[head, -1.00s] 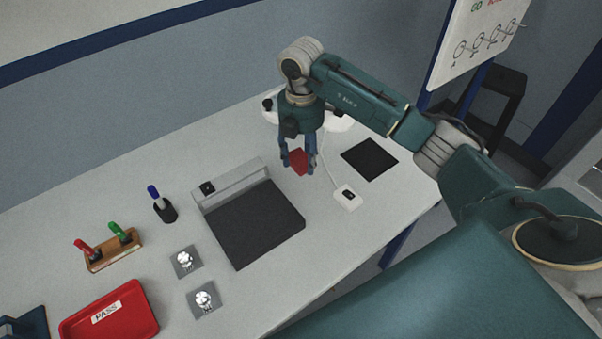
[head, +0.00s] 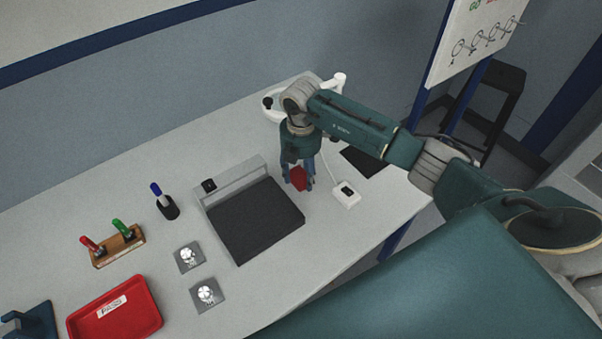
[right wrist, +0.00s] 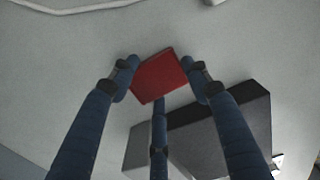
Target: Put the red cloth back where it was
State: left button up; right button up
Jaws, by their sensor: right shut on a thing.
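The red cloth (head: 299,178) is a small folded square held between the blue fingers of my right gripper (head: 298,184). In the right wrist view the cloth (right wrist: 160,75) sits between the fingertips of the right gripper (right wrist: 160,82), tilted. It is over the pale table just right of the black-topped grey device (head: 255,220); I cannot tell its exact height. A black square mat (head: 362,161) lies on the table to the right, partly hidden behind my right arm. My left gripper is not in view.
A white switch box (head: 346,196) with a cable lies right of the gripper. A white ring-shaped item (head: 338,84) stands behind. Left are a marker in a holder (head: 167,207), a wooden block with markers (head: 118,247), parts on grey plates (head: 188,257) and a red PASS tray (head: 118,311).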

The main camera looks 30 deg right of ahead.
aim_at(301, 177)
jog(key=o, duration=1)
jog(key=shift+r, duration=0.6)
jog(key=shift+r+b, duration=1.7)
jog(key=shift+r, duration=3.85)
jog(key=shift+s+f, duration=0.1)
